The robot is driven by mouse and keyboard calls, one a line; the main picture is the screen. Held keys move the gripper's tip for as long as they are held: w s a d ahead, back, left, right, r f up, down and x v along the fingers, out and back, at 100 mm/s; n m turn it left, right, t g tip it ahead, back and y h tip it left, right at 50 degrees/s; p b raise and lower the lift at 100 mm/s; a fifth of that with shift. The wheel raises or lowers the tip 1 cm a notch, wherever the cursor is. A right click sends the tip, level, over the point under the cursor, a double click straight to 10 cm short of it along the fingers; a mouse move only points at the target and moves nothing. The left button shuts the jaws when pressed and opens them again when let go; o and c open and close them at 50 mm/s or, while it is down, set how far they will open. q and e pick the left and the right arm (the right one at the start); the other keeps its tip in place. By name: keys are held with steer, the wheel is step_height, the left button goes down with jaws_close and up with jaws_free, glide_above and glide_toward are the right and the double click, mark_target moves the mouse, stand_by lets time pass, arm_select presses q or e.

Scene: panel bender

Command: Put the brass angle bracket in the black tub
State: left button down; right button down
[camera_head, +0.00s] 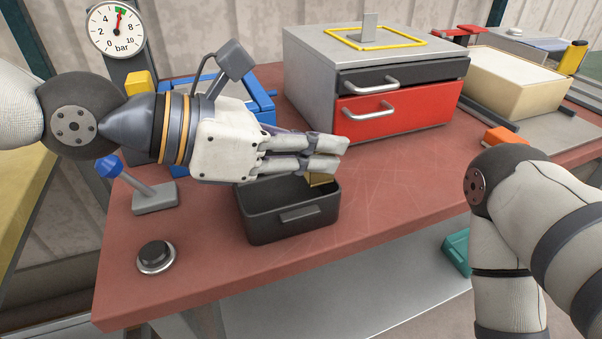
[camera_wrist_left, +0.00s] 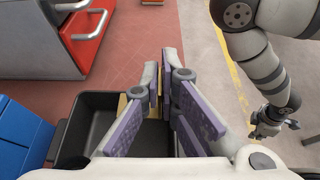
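The black tub (camera_head: 272,224) stands on the red-brown bench top, open side up; it also shows in the left wrist view (camera_wrist_left: 68,135). My left gripper (camera_head: 335,155) is over the tub, its fingers pointing right across it. My right gripper (camera_wrist_left: 272,124) hangs away from the bench, small in view.
A grey cabinet with a red drawer (camera_head: 400,108) stands behind the tub. A blue-knobbed lever (camera_head: 152,196) and a black button (camera_head: 156,256) are at the left. An orange block (camera_head: 506,137) lies at the right. The bench right of the tub is clear.

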mark_target(306, 174)
arm_select(q)
steer(key=shift+w+a+f, duration=0.2)
steer(key=shift+w+f, duration=0.1)
steer(key=shift+f, duration=0.15)
steer(key=shift+w+a+f, duration=0.2)
steer(key=shift+w+f, duration=0.1)
steer(key=shift+f, duration=0.15)
steer(key=f, duration=0.2)
steer(key=f+b, duration=0.1)
steer(key=shift+w+a+f, duration=0.3)
arm_select(e)
steer(key=shift+s+f+g, duration=0.3)
steer(key=shift+s+f, duration=0.4)
steer(key=shift+f, duration=0.05)
arm_select(q)
steer(key=shift+f, duration=0.1)
steer(key=c, duration=1.8)
jaws_free()
